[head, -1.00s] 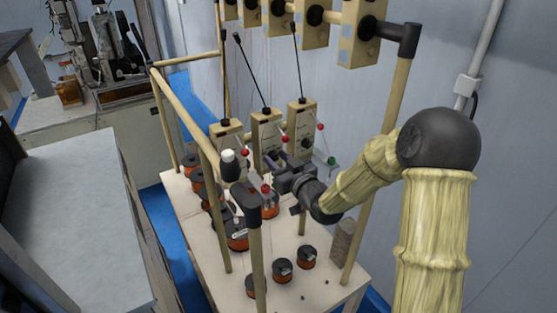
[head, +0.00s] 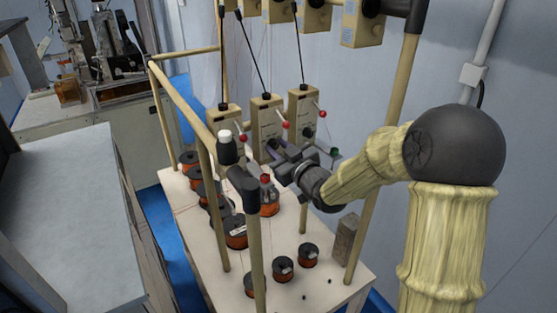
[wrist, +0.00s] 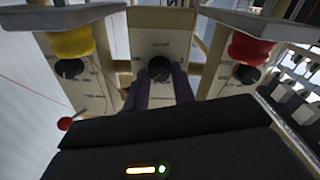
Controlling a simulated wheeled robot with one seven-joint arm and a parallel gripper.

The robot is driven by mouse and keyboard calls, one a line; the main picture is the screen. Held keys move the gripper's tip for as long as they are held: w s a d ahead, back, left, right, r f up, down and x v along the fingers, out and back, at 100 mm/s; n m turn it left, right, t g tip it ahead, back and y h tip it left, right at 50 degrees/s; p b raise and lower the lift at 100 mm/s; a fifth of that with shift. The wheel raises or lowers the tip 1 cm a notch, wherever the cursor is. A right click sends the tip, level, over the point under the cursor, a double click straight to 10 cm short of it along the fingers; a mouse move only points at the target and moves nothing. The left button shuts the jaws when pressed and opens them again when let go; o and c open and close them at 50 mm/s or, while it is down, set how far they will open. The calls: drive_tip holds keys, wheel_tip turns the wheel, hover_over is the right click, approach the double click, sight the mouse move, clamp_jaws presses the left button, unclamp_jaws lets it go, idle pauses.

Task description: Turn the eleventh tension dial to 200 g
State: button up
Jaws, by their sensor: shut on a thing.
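Three beige tension units stand in a row on the frame in the head view: left (head: 226,118), middle (head: 267,116) and right (head: 303,112). My gripper (head: 276,153) reaches the lower part of the middle unit. In the wrist view, the black dial (wrist: 159,68) on the middle unit's face (wrist: 160,42) sits between the tips of my gripper (wrist: 161,80), which is shut on it. Neighbouring units each carry a black dial, on the left (wrist: 70,68) and on the right (wrist: 246,74). Scale marks and numbers are too small to read.
A yellow roller (wrist: 72,42) and a red roller (wrist: 250,48) flank the middle unit. A red-tipped lever (wrist: 65,123) sticks out at left. Several copper spools (head: 236,231) stand on the table below.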

drive_tip(key=n+b, duration=0.2)
drive_tip(key=b, duration=0.1)
drive_tip(key=n+b, duration=0.2)
drive_tip(key=b, duration=0.2)
drive_tip(key=f+n+b, duration=0.1)
drive_tip(key=n+b, duration=0.1)
drive_tip(key=b, duration=0.2)
drive_tip(key=shift+a+n, duration=0.1)
drive_tip(key=shift+n, duration=0.2)
drive_tip(key=n+b, duration=0.6)
drive_tip(key=b, duration=0.2)
drive_tip(key=shift+s, duration=0.1)
drive_tip(key=n+b, duration=0.4)
drive_tip(key=shift+n, duration=0.4)
drive_tip(key=shift+r+n+b, duration=0.1)
drive_tip(key=shift+n+b, duration=1.2)
drive_tip(key=shift+n, duration=0.4)
drive_tip(key=o, duration=1)
drive_tip(key=shift+c, duration=0.2)
drive_tip(key=shift+r, duration=0.1)
